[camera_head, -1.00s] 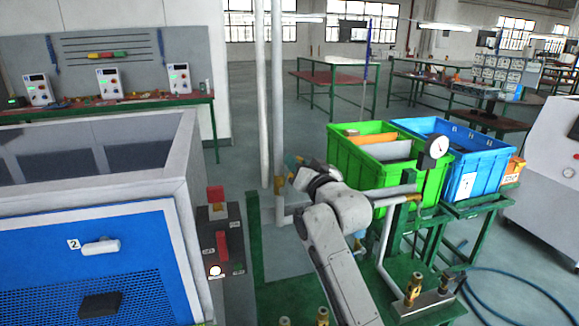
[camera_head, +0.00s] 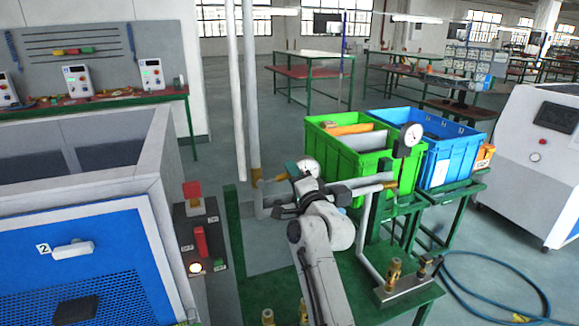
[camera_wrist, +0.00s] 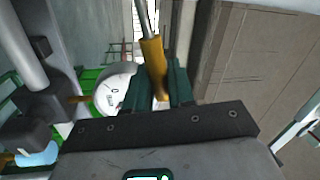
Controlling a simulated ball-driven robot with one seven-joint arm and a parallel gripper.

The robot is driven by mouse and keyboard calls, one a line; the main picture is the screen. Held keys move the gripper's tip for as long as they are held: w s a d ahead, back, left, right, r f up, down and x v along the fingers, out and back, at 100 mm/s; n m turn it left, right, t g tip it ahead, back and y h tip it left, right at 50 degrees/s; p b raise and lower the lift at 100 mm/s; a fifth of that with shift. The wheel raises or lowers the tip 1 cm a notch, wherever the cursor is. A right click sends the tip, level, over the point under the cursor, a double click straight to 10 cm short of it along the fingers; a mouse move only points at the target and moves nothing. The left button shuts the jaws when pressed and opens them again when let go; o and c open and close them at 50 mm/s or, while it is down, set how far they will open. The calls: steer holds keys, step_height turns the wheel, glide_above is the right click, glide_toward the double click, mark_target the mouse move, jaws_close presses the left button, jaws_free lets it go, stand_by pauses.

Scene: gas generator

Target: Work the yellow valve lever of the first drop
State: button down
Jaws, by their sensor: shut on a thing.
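The yellow valve lever (camera_wrist: 154,62) shows in the wrist view as an orange-yellow piece between the two dark green fingers. My gripper (camera_wrist: 156,88) is shut on it. A grey pipe runs up behind the lever. In the head view my gripper (camera_head: 284,174) is beside the upright pipe with its yellow fitting (camera_head: 256,177). My wrist hides much of the contact there, so the lever's exact angle cannot be told. A round white gauge (camera_wrist: 114,90) is just left of the fingers in the wrist view and behind my wrist in the head view.
Green crate (camera_head: 318,141) and blue crate (camera_head: 450,150) stand to the right behind my arm. Another gauge (camera_head: 411,134) rises in front of them. The blue cabinet (camera_head: 95,250) and switch panel (camera_head: 209,231) are at left. A blue hose (camera_head: 500,265) lies on the floor at right.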

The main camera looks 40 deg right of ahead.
steer(key=shift+d+f+m+h+p, duration=0.1)
steer(key=shift+f+m+h+p, duration=0.15)
steer(key=shift+f+m, duration=0.5)
steer(key=shift+d+f+m+h+p, duration=0.1)
steer(key=shift+f+m+h+p, duration=0.25)
steer(key=shift+m, duration=0.6)
steer(key=shift+s+f, duration=0.1)
steer(key=c, duration=1.1)
jaws_free()
steer(key=shift+a, duration=0.1)
steer(key=v, duration=1)
steer(key=shift+s+b, duration=0.3)
steer(key=shift+s, duration=0.1)
